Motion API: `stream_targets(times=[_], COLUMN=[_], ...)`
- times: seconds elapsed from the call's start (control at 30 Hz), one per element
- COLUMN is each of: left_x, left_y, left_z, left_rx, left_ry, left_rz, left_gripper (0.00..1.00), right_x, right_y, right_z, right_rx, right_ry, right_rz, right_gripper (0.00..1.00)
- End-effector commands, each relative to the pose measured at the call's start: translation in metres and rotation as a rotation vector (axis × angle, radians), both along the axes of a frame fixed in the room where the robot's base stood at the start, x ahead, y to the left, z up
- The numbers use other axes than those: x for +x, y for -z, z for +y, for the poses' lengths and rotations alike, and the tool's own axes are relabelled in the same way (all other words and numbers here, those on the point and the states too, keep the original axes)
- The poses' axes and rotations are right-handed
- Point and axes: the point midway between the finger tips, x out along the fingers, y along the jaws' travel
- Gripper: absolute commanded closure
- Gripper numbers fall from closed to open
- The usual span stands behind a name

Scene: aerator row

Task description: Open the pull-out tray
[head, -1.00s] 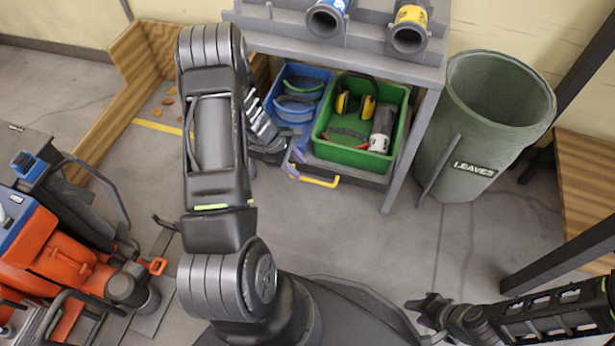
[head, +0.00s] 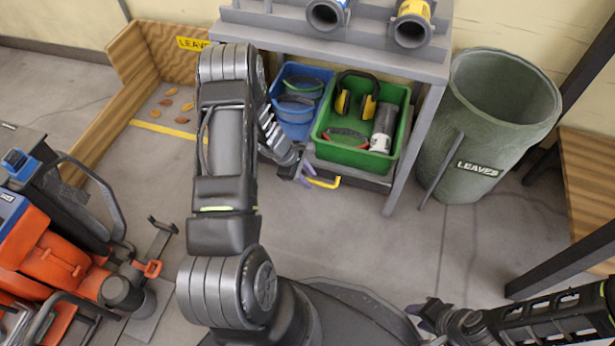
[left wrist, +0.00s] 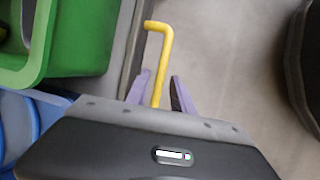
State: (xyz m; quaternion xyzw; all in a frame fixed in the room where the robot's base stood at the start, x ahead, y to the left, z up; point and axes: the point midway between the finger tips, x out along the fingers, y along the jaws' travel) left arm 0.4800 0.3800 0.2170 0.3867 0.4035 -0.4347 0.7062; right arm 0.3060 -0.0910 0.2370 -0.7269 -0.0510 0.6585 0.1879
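The pull-out tray (head: 350,178) is a dark grey tray low under the grey bench, with a yellow handle (head: 325,184) on its front. It appears shut or nearly so; my left arm hides part of it. My left gripper (head: 303,172) is at the handle's left part. In the left wrist view the yellow handle (left wrist: 164,58) runs between the two purple fingers (left wrist: 159,92), which stand apart with a gap on each side. My right gripper (head: 422,311) is at the lower right, far from the tray; its finger gap is unclear.
A bench leg (head: 412,160) and a green leaves barrel (head: 492,130) are to the right. Orange equipment (head: 60,260) is at left. Floor before the tray is clear.

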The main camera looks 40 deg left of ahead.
Motion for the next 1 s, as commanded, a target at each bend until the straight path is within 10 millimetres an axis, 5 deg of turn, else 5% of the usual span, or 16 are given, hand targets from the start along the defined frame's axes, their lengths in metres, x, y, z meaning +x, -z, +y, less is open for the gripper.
stream_targets(times=[0.33,1.0], left_x=[-0.0002,-0.0003], left_y=[-0.0001,-0.0001], left_z=[0.0000,0.0001], left_rx=[0.000,0.000], left_ry=[0.000,0.000], left_rz=[0.000,0.000], left_gripper=[1.00,1.00], right_x=[0.0000,0.0000], right_y=[0.0000,-0.0001], right_z=[-0.0001,-0.0001], right_rx=[0.000,0.000], right_ry=[0.000,0.000], right_rz=[0.000,0.000], right_gripper=[0.64,0.64])
